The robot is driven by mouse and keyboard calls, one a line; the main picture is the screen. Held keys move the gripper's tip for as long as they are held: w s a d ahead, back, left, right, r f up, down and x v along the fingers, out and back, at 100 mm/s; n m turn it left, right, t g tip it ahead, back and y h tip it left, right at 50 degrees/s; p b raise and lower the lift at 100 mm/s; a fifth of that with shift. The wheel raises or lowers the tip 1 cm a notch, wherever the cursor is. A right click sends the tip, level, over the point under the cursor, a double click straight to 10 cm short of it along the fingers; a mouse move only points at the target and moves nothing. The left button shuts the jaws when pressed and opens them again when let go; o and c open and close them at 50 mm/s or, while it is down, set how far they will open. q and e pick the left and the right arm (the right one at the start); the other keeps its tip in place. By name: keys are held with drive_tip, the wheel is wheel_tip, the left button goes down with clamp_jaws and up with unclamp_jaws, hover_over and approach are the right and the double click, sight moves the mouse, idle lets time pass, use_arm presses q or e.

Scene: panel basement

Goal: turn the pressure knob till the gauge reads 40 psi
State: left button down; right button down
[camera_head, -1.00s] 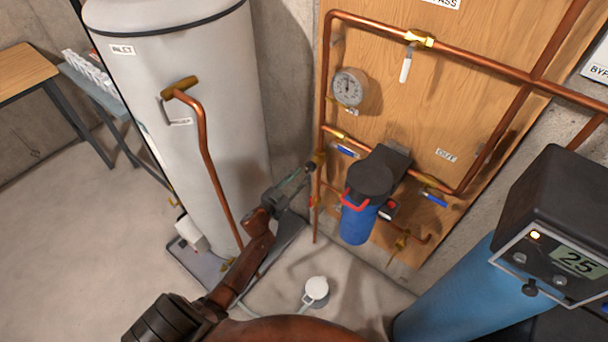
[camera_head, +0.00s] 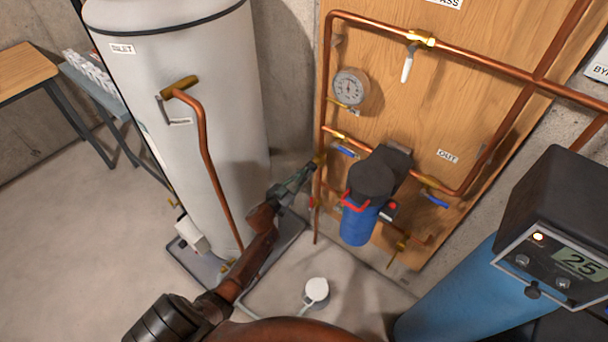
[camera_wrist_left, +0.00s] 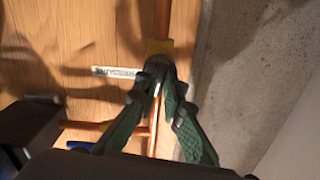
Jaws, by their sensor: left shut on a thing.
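The round pressure gauge (camera_head: 350,87), with a pale dial, is on the wooden board at the upper left; its needle is too small to read surely. The pressure knob is a small dark piece (camera_wrist_left: 158,68) below a brass fitting (camera_wrist_left: 159,47) on the vertical copper pipe. My left gripper (camera_head: 312,168) reaches to that pipe below the gauge. In the left wrist view its green fingers (camera_wrist_left: 157,84) are closed on the knob and partly hide it. My right gripper is not in view.
A blue filter housing (camera_head: 358,222) with a black head hangs right of the gripper. A grey tank (camera_head: 190,110) stands to the left. A blue tank with a control box reading 25 (camera_head: 578,262) stands at right. Copper pipes (camera_head: 480,63) cross the board.

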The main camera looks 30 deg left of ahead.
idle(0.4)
use_arm(q)
drive_tip(key=shift+m+b, duration=0.8)
drive_tip(key=shift+m, duration=2.9)
drive_tip(key=c, duration=2)
unclamp_jaws()
drive_tip(key=shift+c, duration=0.2)
drive_tip(key=s+a, duration=0.1)
drive_tip(key=s, duration=1.1)
